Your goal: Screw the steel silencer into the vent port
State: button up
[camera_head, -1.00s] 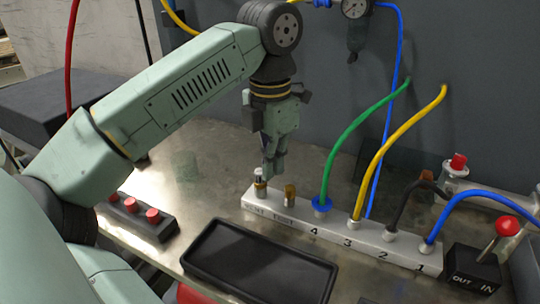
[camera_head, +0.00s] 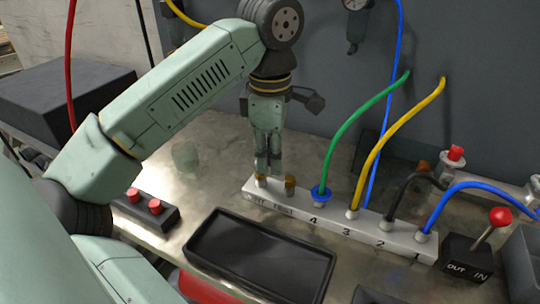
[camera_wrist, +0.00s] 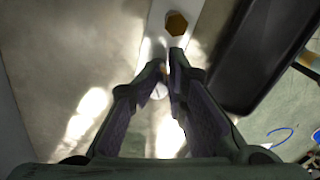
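The white port block (camera_head: 335,226) lies on the steel bench, with the vent port at its left end. A small brass-coloured fitting (camera_head: 261,181) shows at that port, and my gripper hides what is above it. My gripper (camera_head: 268,170) points straight down just over this end. In the wrist view, a pale round top (camera_wrist: 160,91), apparently the steel silencer, lies between the two fingers (camera_wrist: 166,61), with a brass part showing near the tips. Whether the fingers press on it cannot be told. A second brass fitting (camera_head: 290,184) stands beside it, apart from the fingers.
Green (camera_head: 350,130), yellow (camera_head: 395,145), black and blue hoses rise from the block to the right. A black tray (camera_head: 232,262) lies in front. A red-knobbed lever (camera_head: 500,217) stands at the right. A red-button box (camera_head: 150,208) sits left.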

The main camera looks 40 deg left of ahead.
jog(key=shift+o, duration=0.4)
jog(key=shift+s+a, duration=0.1)
jog(key=o, duration=0.5)
jog(key=shift+f, duration=0.1)
jog(key=shift+o, duration=0.3)
notch_tip(320, 180, up, 8)
jog(key=shift+f, duration=0.2)
